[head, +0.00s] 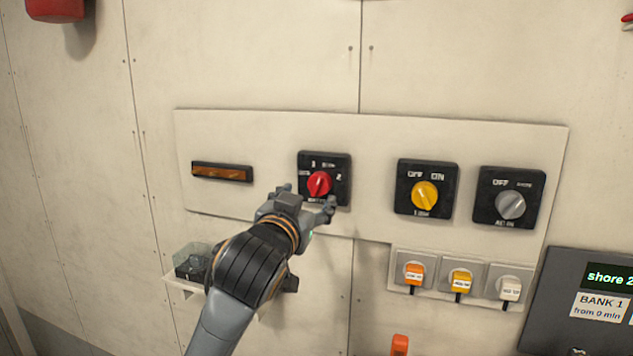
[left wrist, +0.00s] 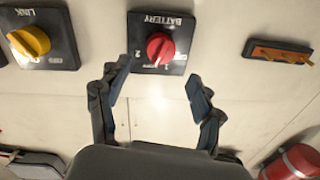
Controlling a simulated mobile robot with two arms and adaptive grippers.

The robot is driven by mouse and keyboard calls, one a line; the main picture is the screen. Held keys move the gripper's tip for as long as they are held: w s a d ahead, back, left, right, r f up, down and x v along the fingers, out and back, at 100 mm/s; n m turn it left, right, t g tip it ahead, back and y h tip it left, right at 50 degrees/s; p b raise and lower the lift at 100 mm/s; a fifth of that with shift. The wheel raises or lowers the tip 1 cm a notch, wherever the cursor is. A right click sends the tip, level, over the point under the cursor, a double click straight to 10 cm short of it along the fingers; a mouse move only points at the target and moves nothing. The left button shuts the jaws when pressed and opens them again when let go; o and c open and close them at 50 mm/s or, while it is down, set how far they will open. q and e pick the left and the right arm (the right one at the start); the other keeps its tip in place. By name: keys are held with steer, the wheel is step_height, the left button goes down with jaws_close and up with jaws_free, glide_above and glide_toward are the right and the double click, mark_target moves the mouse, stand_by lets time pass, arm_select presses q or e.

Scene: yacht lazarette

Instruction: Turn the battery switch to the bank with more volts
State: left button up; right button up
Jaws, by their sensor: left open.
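The battery switch is a black square plate with a red knob (head: 319,183), on the pale wall panel. Small marks, including a 1 and a 2, surround the knob; I cannot tell surely which one it points at. My left gripper (head: 309,199) is open at the switch's lower edge, its fingers apart and empty. In the left wrist view the picture is turned over: the red knob (left wrist: 160,48) shows beyond and between the open fingertips (left wrist: 160,76), with no visible contact. A dark screen (head: 607,281) at right is cut off; it reads "shore 2" and a label "BANK 1". No volts are readable. My right gripper is out of view.
A yellow-knob switch (head: 424,196) and a grey-knob switch (head: 510,205) sit right of the battery switch. Below them are sockets with tagged plugs (head: 461,282). An amber-faced bar (head: 222,172) is at left. A small clear box (head: 192,262) stands on a bracket below.

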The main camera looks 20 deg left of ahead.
mark_target(317, 186)
arm_select(q)
steer(key=w+p, duration=0.1)
steer(key=w, duration=0.5)
steer(key=shift+a, duration=0.1)
steer(key=shift+w+p, duration=0.35)
steer(key=shift+w, duration=0.15)
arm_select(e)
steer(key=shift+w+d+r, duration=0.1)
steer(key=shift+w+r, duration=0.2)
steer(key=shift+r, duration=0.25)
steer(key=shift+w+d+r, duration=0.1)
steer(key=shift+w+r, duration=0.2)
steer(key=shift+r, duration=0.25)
arm_select(q)
steer(key=c, duration=1.2)
